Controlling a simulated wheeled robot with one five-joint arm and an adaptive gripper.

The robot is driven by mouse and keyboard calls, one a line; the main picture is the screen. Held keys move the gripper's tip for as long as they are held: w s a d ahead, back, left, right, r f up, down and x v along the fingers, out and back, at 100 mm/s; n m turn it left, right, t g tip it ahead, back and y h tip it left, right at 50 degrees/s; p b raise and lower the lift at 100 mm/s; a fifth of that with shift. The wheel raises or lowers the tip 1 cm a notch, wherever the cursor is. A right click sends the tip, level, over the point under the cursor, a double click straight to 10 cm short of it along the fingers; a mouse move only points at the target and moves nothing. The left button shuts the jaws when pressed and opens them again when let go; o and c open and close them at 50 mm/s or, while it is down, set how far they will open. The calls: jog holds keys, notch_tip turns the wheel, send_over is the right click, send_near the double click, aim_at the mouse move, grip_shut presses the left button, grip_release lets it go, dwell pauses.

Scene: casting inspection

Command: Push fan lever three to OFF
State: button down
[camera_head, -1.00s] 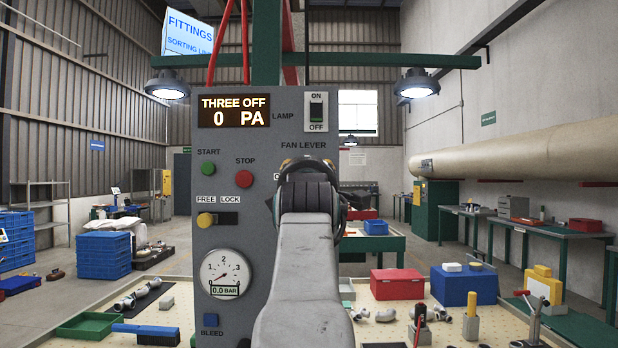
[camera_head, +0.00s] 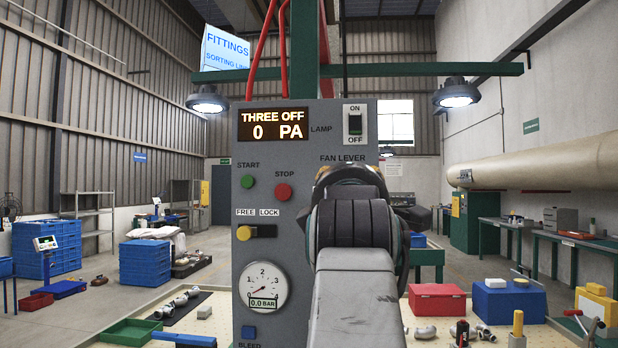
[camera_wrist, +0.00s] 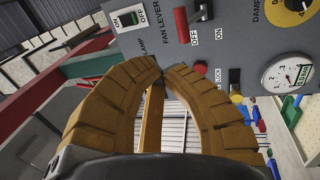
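The grey control panel (camera_head: 285,225) stands upright, its display (camera_head: 273,124) reading "THREE OFF 0 PA". In the head view my arm covers the fan lever below the words FAN LEVER. In the wrist view, the red fan lever (camera_wrist: 181,25) shows on the panel (camera_wrist: 240,45), beside the word OFF, with ON further to the right. My gripper (camera_wrist: 161,72) has its two tan segmented fingers curved together, tips meeting or nearly so, with nothing seen held. The tips appear below the lever in that picture, apart from it.
The lamp switch (camera_head: 355,124), the red stop button (camera_head: 283,191), the yellow free/lock knob (camera_head: 244,232) and the gauge (camera_head: 264,287) are on the same panel. A red box (camera_head: 437,300) and a blue box (camera_head: 508,302) stand on the table to the right.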

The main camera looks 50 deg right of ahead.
notch_tip(320, 180, down, 8)
jog(key=w+d+p, duration=0.1)
jog(key=d+p, duration=0.1)
jog(key=p, duration=0.1)
jog(key=w+d+r+h+p, duration=0.1)
jog(key=w+d+r+p, duration=0.6)
jog(key=d+p, duration=0.3)
jog(key=shift+r+t+p, duration=0.15)
jog(key=shift+t+p, duration=0.15)
jog(key=shift+p, duration=0.3)
jog(key=shift+r, duration=0.1)
jog(key=shift+w+d+r+g+y+p, duration=0.2)
jog(key=shift+d+r+y+p, duration=0.15)
jog(key=shift+p, duration=0.5)
jog(key=shift+w+d+r+g+y+p, duration=0.15)
jog(key=shift+r+g+y+p, duration=0.2)
jog(key=shift+p, duration=0.45)
jog(key=shift+s, duration=0.1)
